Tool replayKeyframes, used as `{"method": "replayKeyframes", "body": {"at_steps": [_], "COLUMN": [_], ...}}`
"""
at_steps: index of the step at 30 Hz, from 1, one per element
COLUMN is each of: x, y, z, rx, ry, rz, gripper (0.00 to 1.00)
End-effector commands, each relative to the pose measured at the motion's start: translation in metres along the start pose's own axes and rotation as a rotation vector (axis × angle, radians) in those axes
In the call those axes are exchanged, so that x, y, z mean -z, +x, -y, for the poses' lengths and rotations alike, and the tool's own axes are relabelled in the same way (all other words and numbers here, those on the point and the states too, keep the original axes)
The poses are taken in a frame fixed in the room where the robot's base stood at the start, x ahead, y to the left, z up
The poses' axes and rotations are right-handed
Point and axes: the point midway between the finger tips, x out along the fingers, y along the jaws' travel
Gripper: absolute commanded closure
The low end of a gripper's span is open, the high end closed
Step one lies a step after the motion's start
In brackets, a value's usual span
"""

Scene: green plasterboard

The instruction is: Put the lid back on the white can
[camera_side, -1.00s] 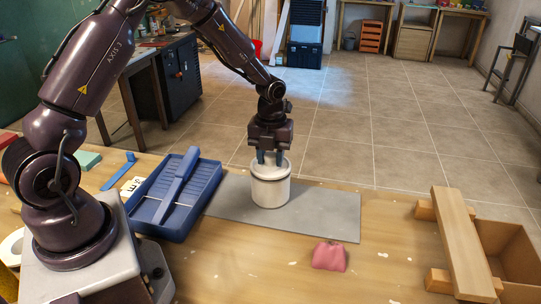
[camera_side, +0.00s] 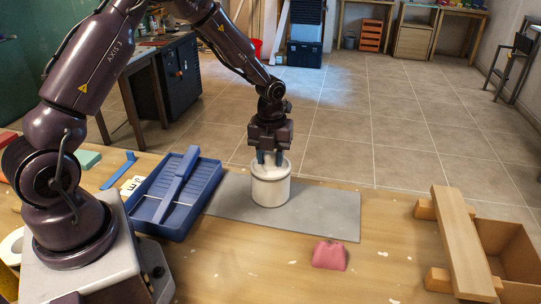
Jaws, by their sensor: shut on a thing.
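The white can (camera_side: 270,191) stands upright on a grey mat (camera_side: 325,212) on the wooden table. The white lid (camera_side: 283,168) is at the top of the can, level as far as I can see. My gripper (camera_side: 270,159) points straight down over the can. Its blue fingers are shut on the lid's upper part, which they partly hide. I cannot tell whether the lid is fully seated on the rim.
A blue tray (camera_side: 207,192) with a blue bar across it lies left of the mat. A pink lump (camera_side: 329,256) lies in front of the mat. A wooden box (camera_side: 518,255) and a plank (camera_side: 460,240) on blocks are at the right. The mat's right part is clear.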

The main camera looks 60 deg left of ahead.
Motion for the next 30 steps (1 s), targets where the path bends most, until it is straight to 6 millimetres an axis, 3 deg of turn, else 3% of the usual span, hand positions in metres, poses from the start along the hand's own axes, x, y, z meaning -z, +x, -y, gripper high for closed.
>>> {"method": "replayKeyframes", "body": {"at_steps": [9, 10, 13, 19, 22, 23, 30], "x": [0.0003, 0.0003, 0.0003, 0.0003, 0.0003, 0.0003, 0.0003], "y": [0.0003, 0.0003, 0.0003, 0.0003, 0.0004, 0.0004, 0.0001], "z": [-0.0001, -0.0001, 0.0, 0.0, 0.0, 0.0, 0.0], "rx": [0.0, 0.0, 0.0, 0.0, 0.0, 0.0, 0.0], "ry": [0.0, 0.0, 0.0, 0.0, 0.0, 0.0, 0.0], "rz": [-0.001, -0.001, -0.001, -0.001, -0.001, -0.001, -0.001], "gripper": [0.88, 0.59, 0.36, 0.36, 0.13, 0.1, 0.1]}}
